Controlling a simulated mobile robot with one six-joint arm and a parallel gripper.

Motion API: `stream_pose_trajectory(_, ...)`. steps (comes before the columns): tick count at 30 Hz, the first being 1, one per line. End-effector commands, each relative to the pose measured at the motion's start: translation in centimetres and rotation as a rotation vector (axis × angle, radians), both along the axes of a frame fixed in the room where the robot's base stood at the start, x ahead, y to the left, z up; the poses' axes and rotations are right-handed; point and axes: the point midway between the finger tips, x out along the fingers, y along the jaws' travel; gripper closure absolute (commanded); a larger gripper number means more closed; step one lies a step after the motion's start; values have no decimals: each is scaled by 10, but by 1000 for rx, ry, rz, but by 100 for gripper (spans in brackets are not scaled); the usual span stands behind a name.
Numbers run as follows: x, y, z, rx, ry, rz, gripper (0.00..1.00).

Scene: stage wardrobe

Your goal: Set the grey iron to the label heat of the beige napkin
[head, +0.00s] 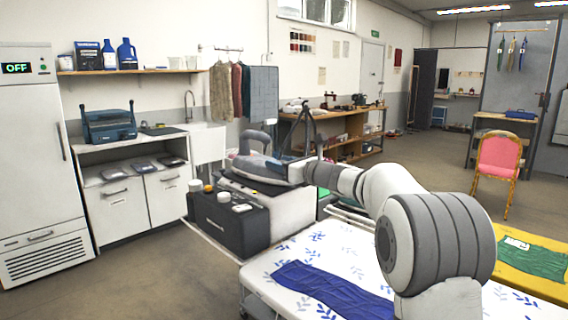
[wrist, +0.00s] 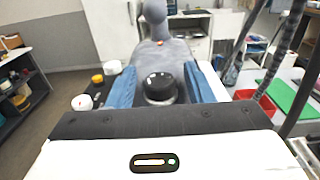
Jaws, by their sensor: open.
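The grey iron (head: 262,168) rests on a white and dark station in the head view. Its grey body also shows in the wrist view (wrist: 153,48). A black round dial (wrist: 160,86) with a small white mark stands on it. My gripper (wrist: 160,90) is open, with one blue finger on each side of the dial; I cannot tell whether either touches it. A small display (wrist: 155,162) with a lit bar and a green light shows on the near white face. I cannot make out a beige napkin or its label in either view.
A dark box (head: 230,222) with small white and yellow knobs stands beside the iron. A patterned ironing board (head: 270,262) carries a blue cloth (head: 330,290). A green cloth (head: 535,260) with a white label lies on a yellow surface at right. Open floor lies at left front.

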Motion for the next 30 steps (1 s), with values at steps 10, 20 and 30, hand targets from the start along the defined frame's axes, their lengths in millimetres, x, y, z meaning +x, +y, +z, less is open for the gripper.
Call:
stream_pose_trajectory(10, 1, 1, 0, -1, -1, -1, 58)
stream_pose_trajectory(20, 1, 0, 0, -1, -1, -2, 85)
stream_pose_trajectory(30, 2, -2, -1, 0, -1, -20, 95)
